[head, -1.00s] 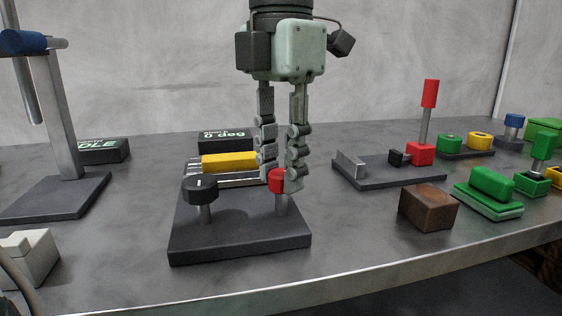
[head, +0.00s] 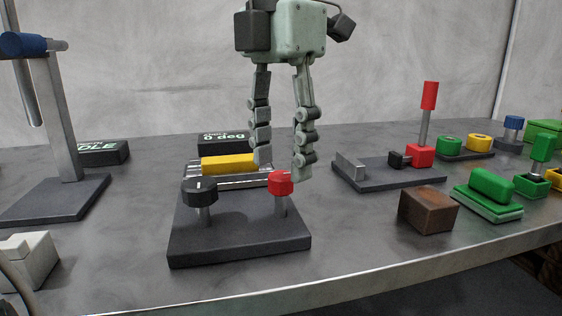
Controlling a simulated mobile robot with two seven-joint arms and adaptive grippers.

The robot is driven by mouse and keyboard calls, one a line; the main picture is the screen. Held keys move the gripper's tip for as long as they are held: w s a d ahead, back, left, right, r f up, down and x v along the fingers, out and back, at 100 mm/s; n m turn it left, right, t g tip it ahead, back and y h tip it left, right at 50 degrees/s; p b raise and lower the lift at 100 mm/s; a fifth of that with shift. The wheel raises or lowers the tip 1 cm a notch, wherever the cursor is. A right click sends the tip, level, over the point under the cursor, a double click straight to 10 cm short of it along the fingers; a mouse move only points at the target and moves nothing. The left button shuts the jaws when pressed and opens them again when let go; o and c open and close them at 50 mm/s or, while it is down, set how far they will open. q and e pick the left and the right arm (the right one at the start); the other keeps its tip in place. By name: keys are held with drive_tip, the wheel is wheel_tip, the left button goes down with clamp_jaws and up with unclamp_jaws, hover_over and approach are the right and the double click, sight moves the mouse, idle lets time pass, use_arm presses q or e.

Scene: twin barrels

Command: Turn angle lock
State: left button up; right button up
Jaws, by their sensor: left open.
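The twin-knob fixture has a dark square base (head: 240,244) near the front middle of the table. A black knob (head: 200,191) with a white mark stands on a grey post at its left. A red knob (head: 281,184) stands on a grey post at its right. My left gripper (head: 282,168) points down from above, open and empty. Its fingers are spread above and around the red knob's top, the right fingertip close beside it; whether it touches I cannot tell. A yellow bar (head: 229,164) on silver rods lies behind. My right gripper is out of view.
Behind the bar is a black display (head: 223,139) reading "0 deg". A lever stand (head: 65,190) is at left, a red-handled fixture (head: 388,171) at right. A brown block (head: 428,210) and green parts (head: 490,195) sit front right.

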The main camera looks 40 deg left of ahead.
sight(281, 174)
use_arm(q)
wheel_tip(281, 174, up, 10)
idle(0.3)
idle(0.4)
